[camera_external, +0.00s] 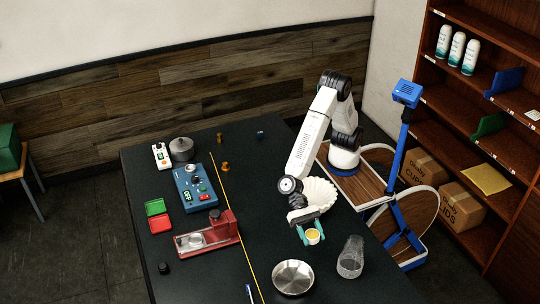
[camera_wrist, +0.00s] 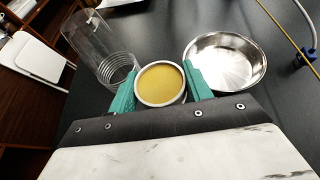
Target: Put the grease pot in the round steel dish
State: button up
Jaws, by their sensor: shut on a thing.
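The grease pot (camera_wrist: 160,84) is a small round white pot with yellow contents. My gripper (camera_wrist: 158,88) is shut on it, with a teal finger on each side. In the external view the pot (camera_external: 313,236) sits between the fingers of my gripper (camera_external: 309,232), over the right part of the dark table. I cannot tell whether it is clear of the table. The round steel dish (camera_external: 293,277) stands nearer the front, below my gripper in the picture, and looks empty. In the wrist view the dish (camera_wrist: 226,62) is to the right of the pot, apart from it.
A clear ribbed cup (camera_external: 350,257) stands right of the dish; the wrist view shows it left of the pot (camera_wrist: 101,50). A white fluted bowl (camera_external: 318,194) is behind my gripper. A red device (camera_external: 205,236) and a yellow line (camera_external: 232,223) lie to the left.

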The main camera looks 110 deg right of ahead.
jog(key=w+a, duration=0.3)
jog(key=w, duration=0.2)
jog(key=w+a+f, duration=0.1)
jog(key=w+a, duration=0.1)
jog(key=w, duration=0.1)
jog(key=shift+w+a, duration=0.15)
jog(key=shift+a, duration=0.15)
jog(key=shift+f, duration=1.65)
jog(key=shift+f, duration=0.15)
jog(key=shift+f, duration=0.5)
jog(key=o, duration=1.1)
jog(key=shift+c, duration=0.2)
jog(key=shift+r, duration=0.15)
jog(key=shift+r, duration=0.35)
jog(key=v, duration=1.2)
